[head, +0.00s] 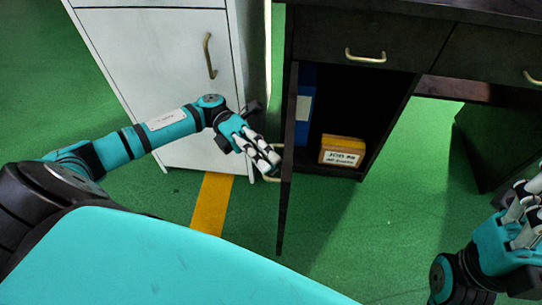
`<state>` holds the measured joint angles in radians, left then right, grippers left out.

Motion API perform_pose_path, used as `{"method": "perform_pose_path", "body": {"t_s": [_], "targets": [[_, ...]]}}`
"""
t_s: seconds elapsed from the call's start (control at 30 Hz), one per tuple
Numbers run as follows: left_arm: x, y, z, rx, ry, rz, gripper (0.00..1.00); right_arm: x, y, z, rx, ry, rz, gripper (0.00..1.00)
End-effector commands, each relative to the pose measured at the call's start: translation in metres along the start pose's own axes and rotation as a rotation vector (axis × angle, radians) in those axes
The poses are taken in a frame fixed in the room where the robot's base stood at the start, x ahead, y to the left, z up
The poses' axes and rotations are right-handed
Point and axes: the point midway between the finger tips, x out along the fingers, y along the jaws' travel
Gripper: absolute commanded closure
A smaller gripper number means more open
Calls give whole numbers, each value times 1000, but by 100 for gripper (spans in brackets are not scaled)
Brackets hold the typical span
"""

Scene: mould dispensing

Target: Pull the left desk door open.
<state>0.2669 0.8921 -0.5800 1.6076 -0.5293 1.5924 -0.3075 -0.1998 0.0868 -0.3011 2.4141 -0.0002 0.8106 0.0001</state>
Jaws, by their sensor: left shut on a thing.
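The left desk door (287,190) is dark and stands swung out from the desk, seen nearly edge-on. Its brass handle (271,179) shows on the door's left face. My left gripper (268,165) is at this handle, with its white fingers shut on it. The fingers hide part of the handle. Behind the door the desk compartment (345,115) is exposed. My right gripper (525,215) is at the right edge, away from the desk. Its fingers are partly cut off, so I cannot tell whether they are open.
Inside the compartment are a blue binder (304,105) and a labelled yellow-topped box (342,150). A drawer with a brass handle (365,56) is above. A white cabinet (165,70) stands close on the left. Green floor (350,235) is clear in front, with a yellow stripe (212,203).

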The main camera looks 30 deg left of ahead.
Motion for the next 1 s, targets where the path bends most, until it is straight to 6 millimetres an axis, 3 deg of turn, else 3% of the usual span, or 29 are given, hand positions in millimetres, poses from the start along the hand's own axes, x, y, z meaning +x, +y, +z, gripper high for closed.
{"method": "perform_pose_path", "body": {"t_s": [0.33, 0.37, 0.53, 0.83, 1.0], "targets": [[-1, 5, -1, -5, -2, 11, 100, 1, 0, -1, -1, 6, -1, 60], [-1, 5, -1, -5, -2, 11, 91, 1, 0, -1, -1, 7, -1, 60], [-1, 4, -1, -3, -1, 8, 68, 1, 0, -1, -2, 8, 0, 60], [0, 0, 0, 0, 0, 6, 68, 1, 1, -1, -3, 9, 3, 60], [2, -21, 3, 2, 1, 7, 68, 1, 1, -1, -2, 7, 2, 60]]}}
